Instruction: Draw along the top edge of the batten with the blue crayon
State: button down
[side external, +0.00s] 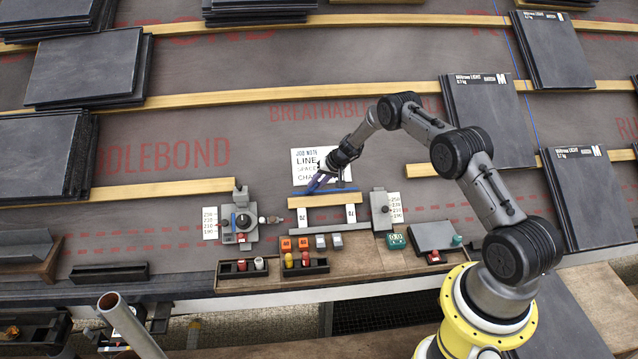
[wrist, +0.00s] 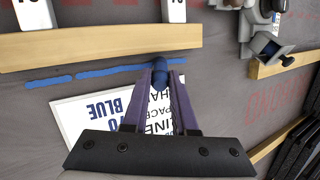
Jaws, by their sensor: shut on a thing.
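My gripper (side external: 318,183) is shut on the blue crayon (wrist: 160,70); its purple fingers (wrist: 160,95) grip it in the wrist view. The crayon's tip end is at the grey underlay beside the short wooden batten (side external: 325,200). The batten (wrist: 100,46) also shows across the top of the wrist view. A blue line (wrist: 115,70) runs on the underlay along the batten's upper edge, on both sides of the crayon, with a small gap in it. I cannot tell if the tip touches.
A job note card (side external: 305,158) lies just above the line, partly under my gripper. Grey gauge blocks stand left (side external: 241,222) and right (side external: 381,210) of the batten. Trays of crayons and coloured blocks (side external: 304,264) sit below. Slate stacks (side external: 490,120) lie further out.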

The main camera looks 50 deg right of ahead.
jog(key=shift+w+a+r, duration=0.1)
jog(key=shift+w+a, duration=0.1)
jog(key=shift+w, duration=0.05)
jog(key=shift+w+a, duration=0.1)
jog(key=shift+w, duration=0.05)
jog(key=shift+w+a, duration=0.25)
notch_tip(320, 180, up, 10)
jog(key=s+a, duration=0.2)
jog(key=s, duration=0.1)
jog(key=shift+a, duration=0.4)
dwell(0.5)
jog(key=shift+w+a, duration=0.1)
